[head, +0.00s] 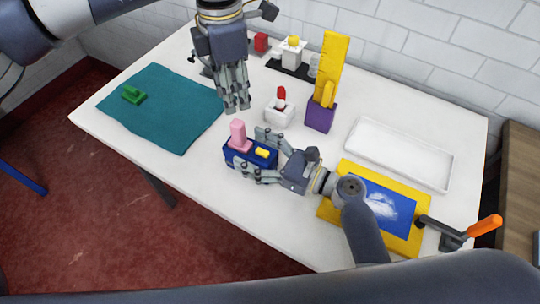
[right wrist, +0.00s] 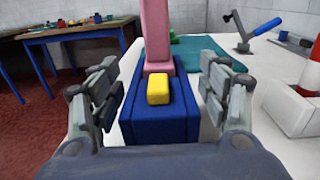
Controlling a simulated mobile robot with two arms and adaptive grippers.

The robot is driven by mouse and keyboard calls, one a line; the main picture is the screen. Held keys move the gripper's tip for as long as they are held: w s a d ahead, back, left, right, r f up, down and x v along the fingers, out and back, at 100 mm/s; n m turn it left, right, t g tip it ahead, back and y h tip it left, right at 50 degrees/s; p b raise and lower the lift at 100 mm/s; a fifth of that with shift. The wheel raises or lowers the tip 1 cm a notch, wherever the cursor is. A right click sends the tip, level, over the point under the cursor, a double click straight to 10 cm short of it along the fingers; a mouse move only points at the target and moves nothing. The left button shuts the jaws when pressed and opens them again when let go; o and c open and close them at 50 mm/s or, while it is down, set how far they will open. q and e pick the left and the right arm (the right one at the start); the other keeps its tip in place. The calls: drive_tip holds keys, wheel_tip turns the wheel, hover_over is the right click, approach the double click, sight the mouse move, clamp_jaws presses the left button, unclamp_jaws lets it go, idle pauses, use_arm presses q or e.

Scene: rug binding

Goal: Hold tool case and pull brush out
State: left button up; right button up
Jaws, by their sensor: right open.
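A blue case (head: 236,158) stands on the white table, with a pink upright piece (head: 238,136) and a short yellow piece (head: 262,152) in its top. I cannot tell which piece is the brush. My right gripper (head: 262,157) is open, with one finger group on each side of the case. In the right wrist view, the blue case (right wrist: 160,125) lies between the spread fingers, with gaps visible on both sides. My left gripper (head: 236,108) hangs above the table, behind the case, with nothing visible in it. Its fingers point down, close together in this view; their opening is unclear.
A purple holder (head: 320,117) with a tall yellow ruler (head: 330,65) and a white block (head: 279,112) with a red top stand behind. A teal mat (head: 170,115) lies left, a white tray (head: 400,152) right. A yellow frame (head: 345,172) with a clamp (head: 452,236) lies front right.

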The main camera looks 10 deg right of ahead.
sight(238, 131)
drive_tip(key=shift+w+a, duration=0.25)
drive_tip(key=shift+a, duration=0.2)
drive_tip(key=c, duration=1.3)
use_arm(q)
drive_tip(key=shift+o, duration=1.4)
use_arm(e)
drive_tip(key=shift+c, duration=0.5)
use_arm(q)
drive_tip(key=m, duration=0.5)
drive_tip(key=shift+m, duration=0.3)
drive_tip(key=m, duration=0.4)
drive_tip(key=shift+f, duration=0.1)
drive_tip(key=shift+m, duration=0.3)
wheel_tip(238, 131, down, 12)
